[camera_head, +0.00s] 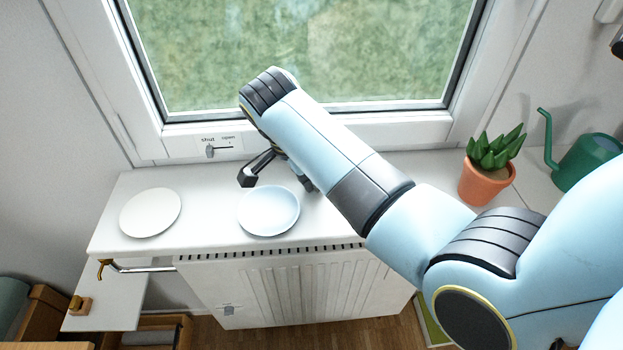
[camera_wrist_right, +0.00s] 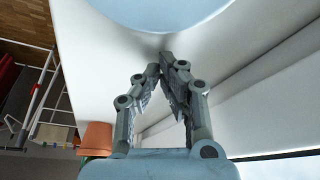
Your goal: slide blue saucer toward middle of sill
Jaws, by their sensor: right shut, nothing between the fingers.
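The blue saucer (camera_head: 268,211) is pale blue and lies flat on the white sill (camera_head: 170,247), left of the sill's middle. It also shows at the top of the right wrist view (camera_wrist_right: 165,12). My right gripper (camera_head: 307,184) points down just right of the saucer's far right rim, mostly hidden by my arm in the head view. In the wrist view its fingertips (camera_wrist_right: 166,60) are shut and empty, with a narrow strip of sill between them and the saucer. I cannot tell whether they touch the sill. My left gripper is not in view.
A white plate (camera_head: 150,212) lies left of the saucer. A potted plant (camera_head: 487,181) and a green watering can (camera_head: 588,155) stand at the right. A small slider (camera_head: 210,152) marked shut and open is on the window frame. A radiator (camera_head: 300,290) is below the sill.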

